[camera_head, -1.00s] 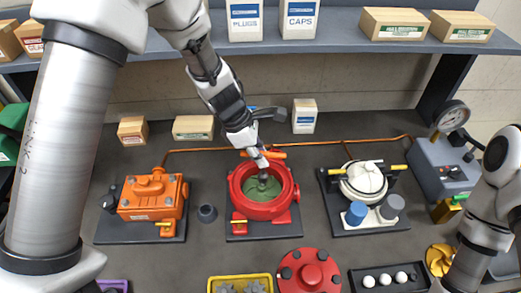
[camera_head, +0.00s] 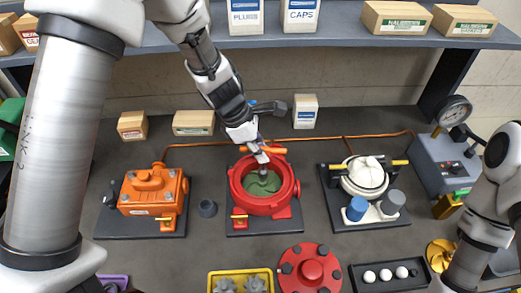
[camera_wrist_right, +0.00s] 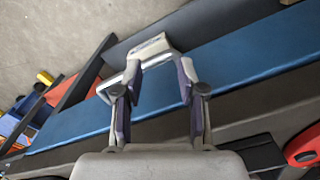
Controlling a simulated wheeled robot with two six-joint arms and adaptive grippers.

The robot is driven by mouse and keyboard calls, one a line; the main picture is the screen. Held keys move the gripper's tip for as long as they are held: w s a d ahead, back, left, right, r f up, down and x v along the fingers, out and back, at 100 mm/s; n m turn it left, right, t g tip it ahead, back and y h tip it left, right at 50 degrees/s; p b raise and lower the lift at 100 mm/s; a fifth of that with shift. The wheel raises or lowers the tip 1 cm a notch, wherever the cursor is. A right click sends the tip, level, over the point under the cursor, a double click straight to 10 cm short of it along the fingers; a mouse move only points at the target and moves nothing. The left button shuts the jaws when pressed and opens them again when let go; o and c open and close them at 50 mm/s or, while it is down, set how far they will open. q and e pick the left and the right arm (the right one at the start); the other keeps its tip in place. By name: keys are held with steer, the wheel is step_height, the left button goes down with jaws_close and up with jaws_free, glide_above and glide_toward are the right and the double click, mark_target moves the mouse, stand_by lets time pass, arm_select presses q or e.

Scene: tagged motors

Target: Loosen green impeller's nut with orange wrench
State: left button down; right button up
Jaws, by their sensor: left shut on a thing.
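The green impeller (camera_head: 260,187) lies inside the round red pump housing (camera_head: 279,207) at mid-table. My left gripper (camera_head: 261,156) is above the housing, shut on the orange wrench (camera_head: 276,150). The wrench's orange bar lies crosswise at the gripper's fingers. A dark shaft (camera_head: 263,171) below the fingers points down over the impeller's centre. The nut is hidden there, and I cannot tell whether the shaft touches it. My right gripper (camera_wrist_right: 158,85) shows in the right wrist view, open with nothing between its fingers; it is out of the head view.
An orange motor (camera_head: 152,190) stands left of the housing, with a small dark cup (camera_head: 207,209) between them. A white pump (camera_head: 364,177) stands to the right. A red lid (camera_head: 309,269), a yellow tray (camera_head: 213,279) and a black tray (camera_head: 357,282) are in front.

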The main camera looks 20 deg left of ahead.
arm_select(q)
steer(key=shift+f, duration=0.1)
steer(key=shift+f+b, duration=0.8)
steer(key=shift+b, duration=0.05)
